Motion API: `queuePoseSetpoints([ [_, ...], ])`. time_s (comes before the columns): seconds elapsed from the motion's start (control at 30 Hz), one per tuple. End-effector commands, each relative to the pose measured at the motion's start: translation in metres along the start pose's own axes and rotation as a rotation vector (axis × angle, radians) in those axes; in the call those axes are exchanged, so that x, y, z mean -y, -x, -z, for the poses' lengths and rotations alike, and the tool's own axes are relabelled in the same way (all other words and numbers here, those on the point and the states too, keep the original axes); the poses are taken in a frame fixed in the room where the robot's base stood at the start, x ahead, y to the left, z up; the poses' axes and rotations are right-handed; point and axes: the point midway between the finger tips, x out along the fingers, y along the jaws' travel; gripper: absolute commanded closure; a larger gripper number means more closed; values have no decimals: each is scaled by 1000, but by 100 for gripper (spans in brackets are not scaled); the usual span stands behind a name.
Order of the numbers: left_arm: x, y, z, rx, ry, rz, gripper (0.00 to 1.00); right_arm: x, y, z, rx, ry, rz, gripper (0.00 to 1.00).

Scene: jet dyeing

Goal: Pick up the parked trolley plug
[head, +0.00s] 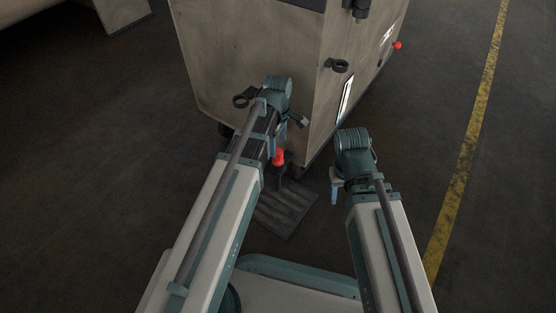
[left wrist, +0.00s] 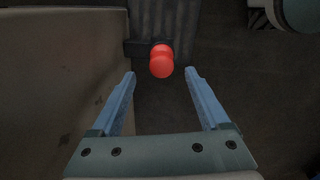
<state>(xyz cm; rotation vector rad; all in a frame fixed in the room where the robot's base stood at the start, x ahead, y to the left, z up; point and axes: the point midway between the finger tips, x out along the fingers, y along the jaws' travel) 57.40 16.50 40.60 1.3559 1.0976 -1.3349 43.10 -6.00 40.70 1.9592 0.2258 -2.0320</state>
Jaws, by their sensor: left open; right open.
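A red, rounded plug (head: 279,158) stands on a dark upright piece at the foot of the large beige machine. In the left wrist view the plug (left wrist: 162,61) shows as a red knob, centred just beyond the fingertips. My left gripper (head: 277,139) is above and close to it. The left wrist view shows this gripper (left wrist: 161,76) open, with its two blue fingers apart and nothing between them. My left arm hides part of the area around the plug. My right gripper (head: 336,189) is open and empty, to the right of the plug.
The beige machine (head: 245,50) rises just behind the plug, with black rings on its sides and a red knob (head: 397,45) at right. A dark ribbed plate (head: 285,208) lies on the floor. A yellow line (head: 462,165) runs along clear floor at right.

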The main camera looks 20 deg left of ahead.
Motion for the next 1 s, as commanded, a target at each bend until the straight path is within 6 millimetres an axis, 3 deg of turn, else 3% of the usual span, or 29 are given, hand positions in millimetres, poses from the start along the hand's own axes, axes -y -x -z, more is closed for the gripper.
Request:
queuePoseSetpoints([
  [0.4,2,-48,-1,0,0,0,21,5,-48,3,-3,0,0,50],
  [0.73,2,-50,-1,0,0,0,21,5,-50,3,-4,0,0,50],
  [1.0,2,-50,-1,0,0,0,68,5,-50,3,-3,0,0,50],
])
